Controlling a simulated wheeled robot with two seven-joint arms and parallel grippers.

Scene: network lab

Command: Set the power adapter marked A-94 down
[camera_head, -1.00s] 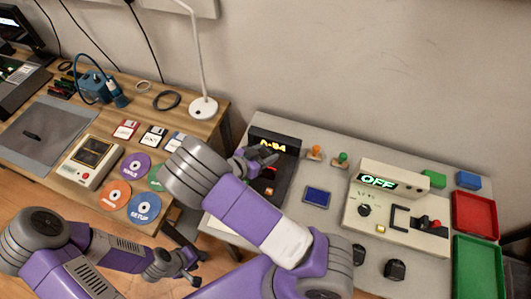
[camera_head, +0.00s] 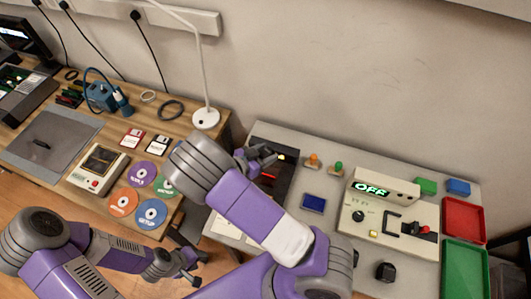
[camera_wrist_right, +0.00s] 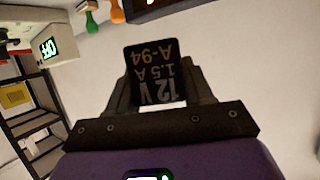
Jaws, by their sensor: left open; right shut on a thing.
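The power adapter marked A-94 (camera_wrist_right: 152,68) is a dark block with a 12V 1.5A label, upside down in the right wrist view. My right gripper (camera_wrist_right: 155,95) is shut on it; the adapter projects beyond the jaws. In the head view my right gripper (camera_head: 264,156) is over the dark station (camera_head: 283,180) at the back left of the grey table and hides most of its display. I cannot make out the adapter there. My left gripper (camera_head: 182,271) is open and empty, low in front of the tables.
A beige tester (camera_head: 390,215) reading OFF, a blue block (camera_head: 313,203), a red tray (camera_head: 463,220) and a green tray (camera_head: 465,268) are on the grey table (camera_head: 330,240). Dark adapters (camera_head: 385,271) are near its front edge. Discs and a lamp (camera_head: 205,118) are on the wooden table.

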